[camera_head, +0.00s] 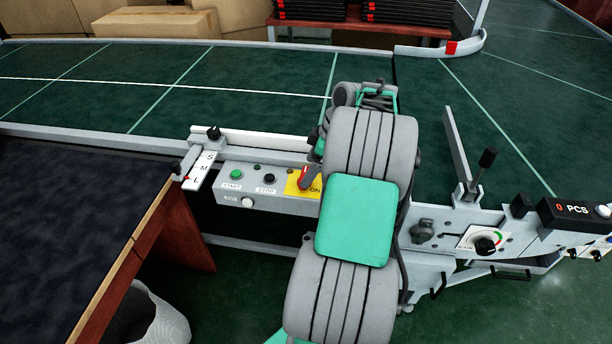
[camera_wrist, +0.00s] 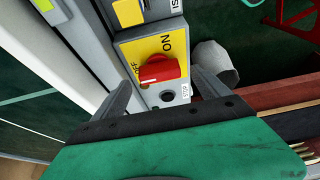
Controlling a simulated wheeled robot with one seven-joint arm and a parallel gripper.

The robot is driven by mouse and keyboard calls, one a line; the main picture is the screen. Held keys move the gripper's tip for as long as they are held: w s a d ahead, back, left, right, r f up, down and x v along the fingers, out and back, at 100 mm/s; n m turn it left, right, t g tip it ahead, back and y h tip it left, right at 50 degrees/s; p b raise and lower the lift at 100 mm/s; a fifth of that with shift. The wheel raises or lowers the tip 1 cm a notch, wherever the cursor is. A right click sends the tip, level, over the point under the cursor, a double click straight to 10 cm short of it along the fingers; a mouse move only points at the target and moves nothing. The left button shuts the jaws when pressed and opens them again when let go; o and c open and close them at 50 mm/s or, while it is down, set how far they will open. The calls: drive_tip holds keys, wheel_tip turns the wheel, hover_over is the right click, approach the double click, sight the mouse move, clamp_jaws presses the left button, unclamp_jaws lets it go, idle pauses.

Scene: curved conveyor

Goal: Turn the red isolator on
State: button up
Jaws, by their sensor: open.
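The red isolator (camera_wrist: 163,70) is a rotary knob on a yellow plate (camera_wrist: 142,48) marked ON and OFF. In the wrist view its handle lies roughly across the picture, one end beside the OFF lettering; ON is printed above it to the right. In the head view the red isolator (camera_head: 304,176) shows at the right end of the grey control box, partly hidden by my arm. My gripper (camera_wrist: 160,82) is open, its fingers on either side of the knob. I cannot tell whether they touch it. The gripper is mostly hidden behind my arm in the head view.
The control box also carries a green START button (camera_head: 236,174) and a black STOP button (camera_head: 269,179). A size slider marked S M L (camera_head: 201,171) is at its left. A dark-topped table (camera_head: 80,215) stands at left. A dial (camera_head: 486,245) and counter (camera_head: 575,210) are at right.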

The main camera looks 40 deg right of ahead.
drive_tip(key=shift+x, duration=1.4)
drive_tip(key=shift+c, duration=0.5)
drive_tip(key=c, duration=1.3)
